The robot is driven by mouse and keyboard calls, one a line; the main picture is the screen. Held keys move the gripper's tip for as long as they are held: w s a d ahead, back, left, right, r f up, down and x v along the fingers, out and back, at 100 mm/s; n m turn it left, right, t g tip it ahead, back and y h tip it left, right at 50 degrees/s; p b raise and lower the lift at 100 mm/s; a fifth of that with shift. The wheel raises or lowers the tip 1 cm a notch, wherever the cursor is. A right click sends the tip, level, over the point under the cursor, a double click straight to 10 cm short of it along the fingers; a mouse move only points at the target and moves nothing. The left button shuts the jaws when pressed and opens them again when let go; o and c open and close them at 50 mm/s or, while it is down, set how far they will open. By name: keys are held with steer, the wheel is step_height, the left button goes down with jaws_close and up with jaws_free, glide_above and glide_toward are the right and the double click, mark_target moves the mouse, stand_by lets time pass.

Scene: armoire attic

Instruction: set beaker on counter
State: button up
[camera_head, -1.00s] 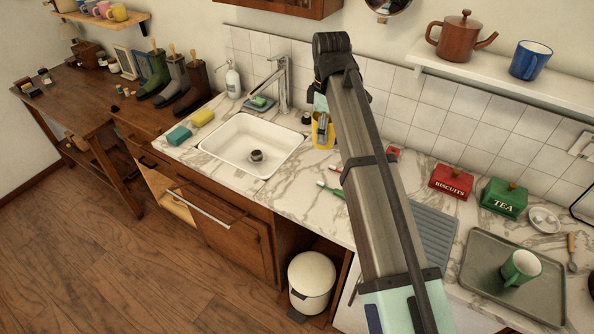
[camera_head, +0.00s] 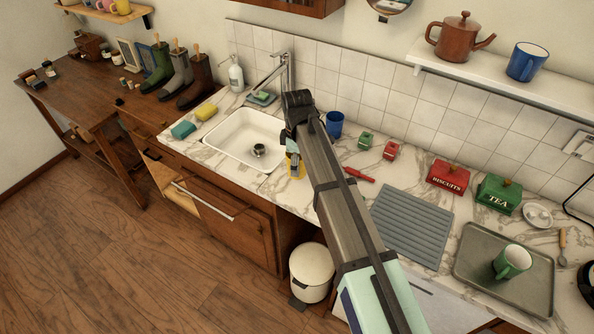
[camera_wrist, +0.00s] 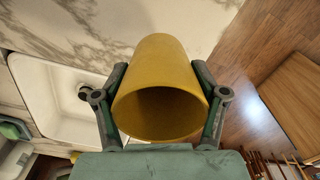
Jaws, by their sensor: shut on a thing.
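The beaker is a yellow tumbler (camera_wrist: 160,105) between the two fingers of my gripper (camera_wrist: 160,70) in the wrist view. My gripper is shut on its sides, and its open mouth faces the wrist camera. In the head view only a small part of the yellow beaker (camera_head: 293,162) shows at the end of my arm, just right of the sink. The counter (camera_head: 285,190) is white marble with grey veins. The beaker hides part of the counter's front edge in the wrist view. I cannot tell whether its far end touches the counter.
The white sink (camera_head: 240,150) lies left of my gripper. A blue cup (camera_head: 335,124), small green (camera_head: 365,140) and red (camera_head: 391,150) containers and a red-handled item (camera_head: 358,175) are to the right. A grey drain mat (camera_head: 412,225) and tray (camera_head: 480,278) lie further right.

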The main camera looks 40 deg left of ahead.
steer(key=shift+f+p, duration=0.65)
steer(key=shift+f, duration=2)
steer(key=shift+f, duration=0.1)
steer(key=o, duration=1.7)
step_height(320, 180, up, 12)
steer(key=b, duration=0.4)
